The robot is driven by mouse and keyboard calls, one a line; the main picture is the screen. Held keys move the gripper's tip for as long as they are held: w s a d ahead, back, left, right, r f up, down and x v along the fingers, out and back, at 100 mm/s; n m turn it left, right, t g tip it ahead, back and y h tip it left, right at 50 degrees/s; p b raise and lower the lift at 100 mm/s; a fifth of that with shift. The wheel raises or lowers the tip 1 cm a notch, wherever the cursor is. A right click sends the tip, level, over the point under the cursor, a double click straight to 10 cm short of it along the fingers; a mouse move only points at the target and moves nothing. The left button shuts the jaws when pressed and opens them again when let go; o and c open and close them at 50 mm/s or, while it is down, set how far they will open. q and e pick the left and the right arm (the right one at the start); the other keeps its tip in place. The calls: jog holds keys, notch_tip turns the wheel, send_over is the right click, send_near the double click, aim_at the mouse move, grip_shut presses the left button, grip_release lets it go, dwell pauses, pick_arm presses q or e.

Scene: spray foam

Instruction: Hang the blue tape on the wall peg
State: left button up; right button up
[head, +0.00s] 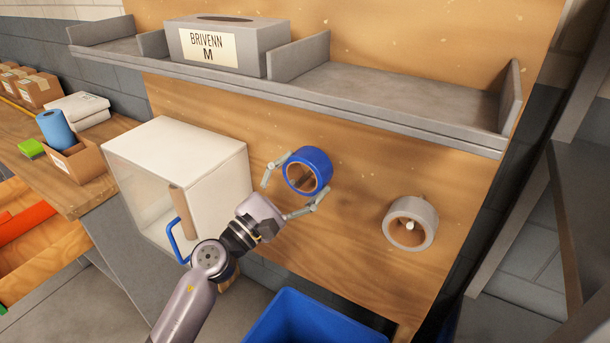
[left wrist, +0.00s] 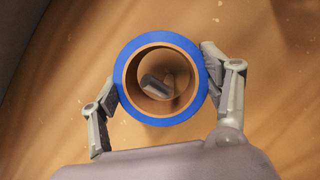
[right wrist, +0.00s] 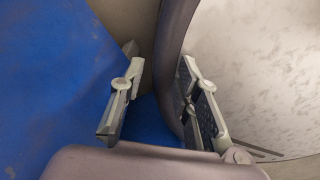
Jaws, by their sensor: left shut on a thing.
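The blue tape (head: 321,161) is a roll with a brown cardboard core. My left gripper (head: 306,174) is shut on its outer rim from both sides, in front of the wooden wall panel (head: 365,215). In the left wrist view the blue tape (left wrist: 127,50) sits between the two fingers, its hole facing the camera. A grey peg-like piece (left wrist: 157,86) shows through the hole; I cannot tell whether it passes into the roll. My right gripper (right wrist: 158,62) shows only in the right wrist view, its fingers apart.
A grey tape roll (head: 428,214) hangs on a peg (head: 409,226) to the right. A grey shelf (head: 400,95) with a grey box (head: 259,42) runs above. A white open box (head: 205,148) stands left, and a blue bin (head: 310,318) below.

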pick_arm(q)
jog(key=shift+f+b, duration=0.4)
jog(key=shift+b, duration=0.05)
dwell(0.4)
jog(key=shift+f, duration=0.1)
jog(key=shift+a, duration=0.1)
jog(key=shift+f+b, duration=0.45)
jog(key=shift+b, duration=0.2)
jog(key=shift+f, duration=0.1)
jog(key=shift+f, duration=0.15)
jog(key=shift+f+b, duration=0.2)
jog(key=shift+b, duration=0.3)
